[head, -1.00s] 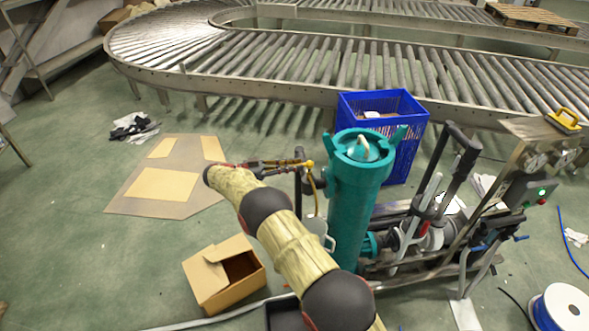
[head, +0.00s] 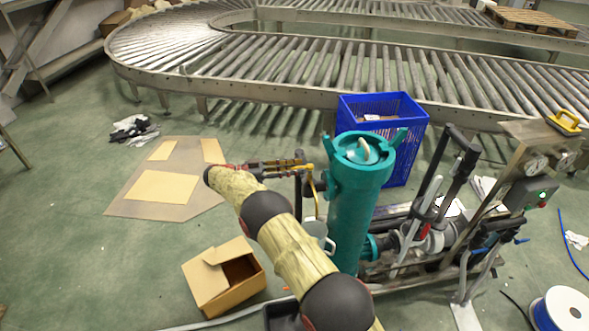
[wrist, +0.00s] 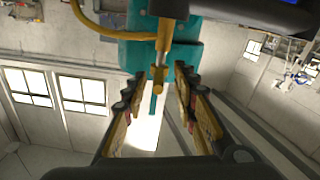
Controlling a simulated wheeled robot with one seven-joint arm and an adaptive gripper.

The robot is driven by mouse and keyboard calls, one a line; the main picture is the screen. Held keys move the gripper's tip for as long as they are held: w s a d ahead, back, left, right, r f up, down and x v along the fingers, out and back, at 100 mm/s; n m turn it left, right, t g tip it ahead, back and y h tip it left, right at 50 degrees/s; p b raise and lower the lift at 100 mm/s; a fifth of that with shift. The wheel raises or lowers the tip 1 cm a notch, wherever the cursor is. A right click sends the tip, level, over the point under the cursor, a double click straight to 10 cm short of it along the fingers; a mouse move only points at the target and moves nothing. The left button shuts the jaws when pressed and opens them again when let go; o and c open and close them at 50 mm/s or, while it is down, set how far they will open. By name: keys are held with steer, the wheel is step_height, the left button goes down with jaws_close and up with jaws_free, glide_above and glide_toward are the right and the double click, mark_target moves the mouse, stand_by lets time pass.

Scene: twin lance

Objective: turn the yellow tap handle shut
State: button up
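The yellow tap handle (wrist: 158,78) hangs between my fingertips in the wrist view, with a metal stem above it and a yellow hose to its left. In the head view the yellow tap (head: 310,168) is small, beside the upper left of the tall teal cylinder (head: 352,200). My gripper (wrist: 160,88) is open, one finger on each side of the handle; gaps show on both sides. In the head view my gripper (head: 300,166) reaches the tap from the left, and its fingertips partly cover it.
A blue crate (head: 405,140) stands behind the cylinder, before a roller conveyor (head: 300,65). Pipes and levers (head: 440,205) crowd the right. An open cardboard box (head: 225,280) sits on the floor below my arm. Floor on the left is mostly clear around flat cardboard (head: 150,205).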

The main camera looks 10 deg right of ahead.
steer(key=shift+r, duration=0.1)
step_height(320, 180, up, 10)
steer(key=shift+f, duration=0.15)
stand_by(0.5)
